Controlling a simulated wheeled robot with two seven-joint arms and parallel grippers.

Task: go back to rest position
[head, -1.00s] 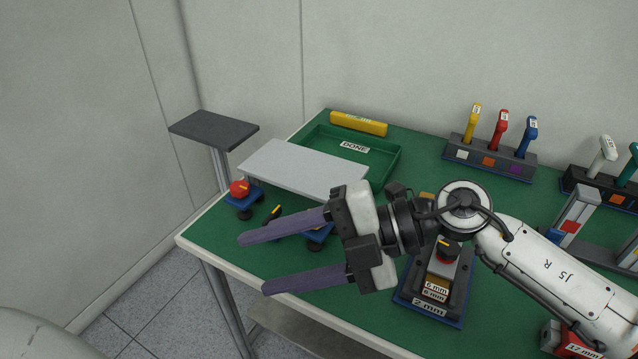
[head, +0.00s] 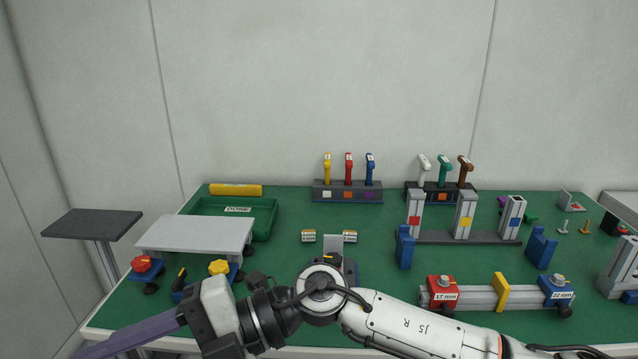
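My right arm comes in from the right along the bottom of the head view, low over the front of the green table (head: 290,270). Its gripper (head: 130,338) points left and down at the table's front left corner. One long purple finger shows and the other is cut off by the lower edge. The visible finger stands alone at the side of the gripper body, as when both fingers were seen wide apart. Nothing shows in its grip. My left gripper is not in view.
Near the gripper stand a grey raised plate (head: 195,234), a red knob (head: 142,264) and a yellow knob (head: 218,267). Behind are a green DONE tray (head: 262,210) and tool holders (head: 348,196). A clamp bar (head: 470,297) lies close behind the forearm.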

